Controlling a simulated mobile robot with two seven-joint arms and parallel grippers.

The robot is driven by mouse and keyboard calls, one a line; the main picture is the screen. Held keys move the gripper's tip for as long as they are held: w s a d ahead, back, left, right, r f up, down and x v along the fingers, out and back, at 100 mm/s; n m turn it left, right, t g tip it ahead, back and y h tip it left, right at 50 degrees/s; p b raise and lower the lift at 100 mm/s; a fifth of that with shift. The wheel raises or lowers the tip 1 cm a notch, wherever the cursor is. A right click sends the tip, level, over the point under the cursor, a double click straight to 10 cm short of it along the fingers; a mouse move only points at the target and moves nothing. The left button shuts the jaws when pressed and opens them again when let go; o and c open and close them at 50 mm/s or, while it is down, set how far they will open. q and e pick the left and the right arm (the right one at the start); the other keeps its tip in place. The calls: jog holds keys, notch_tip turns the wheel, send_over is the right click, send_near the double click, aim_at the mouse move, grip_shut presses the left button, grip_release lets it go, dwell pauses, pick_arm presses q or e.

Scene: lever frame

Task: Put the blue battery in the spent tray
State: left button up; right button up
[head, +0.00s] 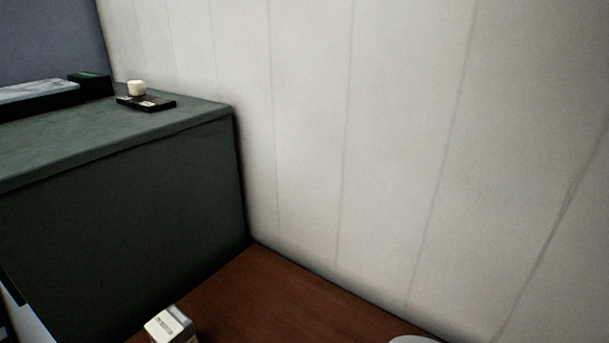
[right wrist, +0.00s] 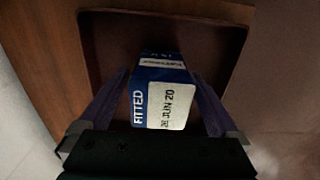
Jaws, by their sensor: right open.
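My right gripper (right wrist: 160,82) is open, with one finger on each side of the battery. A brown tray (right wrist: 240,50) with a raised rim lies behind and around the battery in that view. I cannot tell whether the battery rests on the tray's floor or is above it. No marking on the tray shows. Battery and tray are not in the head view. My left gripper is not in view.
In the head view a dark green counter (head: 120,190) stands at the left against a pale panelled wall (head: 390,130). A small white object (head: 137,88) sits on a flat black item (head: 160,104) there.

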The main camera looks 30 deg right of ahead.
notch_tip(320, 180, up, 12)
jog(key=p, duration=0.9)
jog(key=shift+f+p, duration=0.1)
jog(key=shift+p, duration=0.2)
jog(key=shift+a+r, duration=0.15)
jog(key=shift+r, duration=0.15)
notch_tip(320, 180, up, 14)
jog(key=s+d+m+t, duration=0.2)
jog(key=t, duration=0.1)
jog(key=shift+d+m+t, duration=0.3)
jog(key=shift+d, duration=0.05)
jog(key=shift+s, duration=0.1)
